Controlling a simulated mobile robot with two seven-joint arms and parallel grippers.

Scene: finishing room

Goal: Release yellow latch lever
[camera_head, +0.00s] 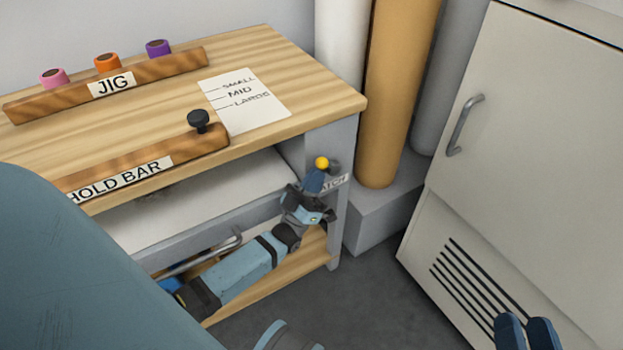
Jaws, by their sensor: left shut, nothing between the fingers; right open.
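The yellow latch lever shows as a round yellow knob (322,162) at the right front corner of the wooden bench, beside a partly covered label reading LATCH (340,182). The lever's stem is mostly hidden. My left gripper (318,174) is shut with nothing between its fingers. Its fingertips are just below the knob in the picture; I cannot tell whether they touch the lever. My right gripper (526,325) is open and empty at the bottom right, in front of the pale cabinet and well away from the latch.
The bench top (255,55) holds a JIG bar (150,80), several coloured rolls, a HOLD BAR (150,165) with a black knob (199,121), and a size sheet (245,100). A drawer handle (225,243) is below. Tall rolls (395,90) and a cabinet (530,130) stand right.

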